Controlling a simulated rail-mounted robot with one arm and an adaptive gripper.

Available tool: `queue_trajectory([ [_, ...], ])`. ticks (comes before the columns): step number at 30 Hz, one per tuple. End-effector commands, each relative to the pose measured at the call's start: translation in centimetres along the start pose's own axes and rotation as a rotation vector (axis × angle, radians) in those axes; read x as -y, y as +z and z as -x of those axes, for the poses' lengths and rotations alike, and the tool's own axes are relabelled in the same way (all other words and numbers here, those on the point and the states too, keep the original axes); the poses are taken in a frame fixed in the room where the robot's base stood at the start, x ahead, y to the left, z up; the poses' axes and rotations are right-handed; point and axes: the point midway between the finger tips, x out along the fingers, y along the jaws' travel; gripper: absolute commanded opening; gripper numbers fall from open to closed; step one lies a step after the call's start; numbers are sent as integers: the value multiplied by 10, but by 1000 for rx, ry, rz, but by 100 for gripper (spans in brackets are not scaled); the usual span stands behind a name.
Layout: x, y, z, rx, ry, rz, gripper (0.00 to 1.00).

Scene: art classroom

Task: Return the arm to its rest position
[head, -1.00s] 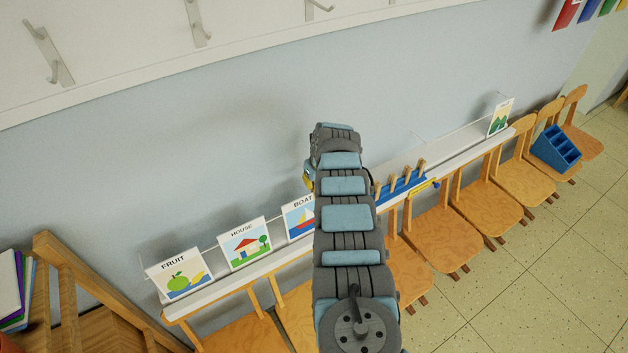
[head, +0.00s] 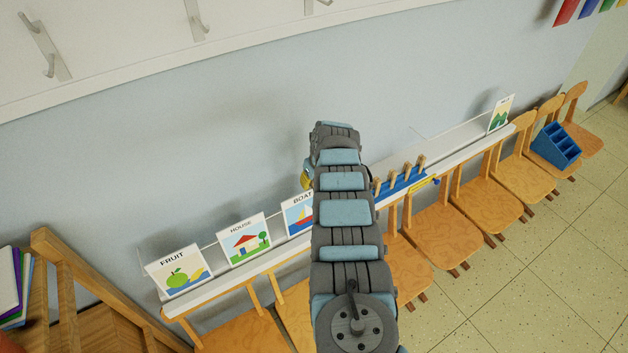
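My arm rises through the middle of the head view, from the bottom edge up to its bend in front of the wall. My gripper is not visible; the arm's upper links hide whatever lies beyond them. A small yellow part shows at the left side of the arm's top, too little to identify. The arm covers part of the white ledge (head: 230,279) and the right edge of the BOAT card (head: 298,213).
The FRUIT card (head: 178,271) and HOUSE card (head: 244,240) stand on the ledge. A blue rack with wooden pegs (head: 402,182) is right of the arm. Wooden chairs (head: 440,237) line the wall. A blue compartment box (head: 556,146) sits on one. Hooks (head: 45,45) hang above.

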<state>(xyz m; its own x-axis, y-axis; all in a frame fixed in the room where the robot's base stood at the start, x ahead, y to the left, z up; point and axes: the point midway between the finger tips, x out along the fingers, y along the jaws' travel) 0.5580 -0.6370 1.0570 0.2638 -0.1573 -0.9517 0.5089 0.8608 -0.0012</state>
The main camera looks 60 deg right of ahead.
Motion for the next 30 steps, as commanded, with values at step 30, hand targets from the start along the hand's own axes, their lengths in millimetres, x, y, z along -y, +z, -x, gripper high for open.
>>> queue_trajectory([
  [30,0,1,7,-1,0,0,61],
])
